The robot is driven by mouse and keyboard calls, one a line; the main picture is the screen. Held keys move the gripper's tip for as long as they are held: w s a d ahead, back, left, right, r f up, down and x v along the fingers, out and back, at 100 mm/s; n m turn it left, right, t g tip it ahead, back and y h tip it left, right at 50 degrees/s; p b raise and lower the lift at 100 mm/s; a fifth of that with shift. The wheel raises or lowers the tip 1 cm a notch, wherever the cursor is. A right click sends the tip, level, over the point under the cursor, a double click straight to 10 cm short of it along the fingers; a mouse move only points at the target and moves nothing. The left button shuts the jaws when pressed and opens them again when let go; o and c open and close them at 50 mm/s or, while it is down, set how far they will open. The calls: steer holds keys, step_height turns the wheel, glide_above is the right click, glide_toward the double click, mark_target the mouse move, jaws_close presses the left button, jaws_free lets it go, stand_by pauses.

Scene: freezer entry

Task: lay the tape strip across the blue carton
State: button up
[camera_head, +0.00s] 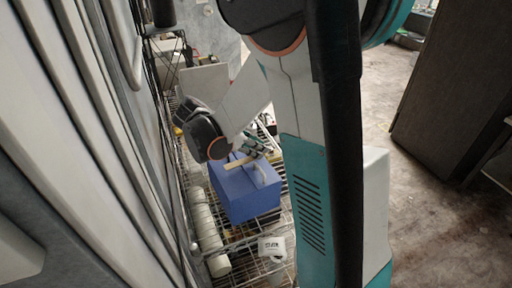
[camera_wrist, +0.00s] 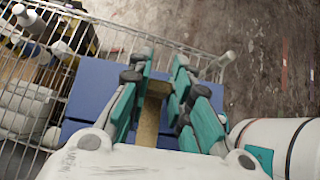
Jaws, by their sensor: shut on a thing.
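The blue carton (camera_head: 245,197) stands on a wire rack in the head view. In the wrist view the carton (camera_wrist: 95,88) shows behind and to both sides of my fingers. My gripper (camera_head: 262,150) is over the carton's top, near its far edge. In the wrist view my gripper (camera_wrist: 160,85) is shut on the tan tape strip (camera_wrist: 149,118), which runs lengthwise between the fingers. The strip (camera_head: 238,163) also shows in the head view, over the carton's top. I cannot tell whether it touches the carton. A pale piece (camera_head: 259,175) shows on the carton's top.
White rolls or cups (camera_head: 208,232) lie in a row left of the carton. A white labelled container (camera_head: 272,246) stands in front of it. The rack's wire rim (camera_wrist: 190,48) runs behind the carton. A ribbed wall (camera_head: 75,150) is close on the left; open floor lies right.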

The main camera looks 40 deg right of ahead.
steer(key=shift+f+b, duration=0.7)
steer(key=shift+f, duration=0.1)
steer(key=o, duration=0.8)
steer(key=shift+c, duration=0.2)
steer(key=v, duration=1.2)
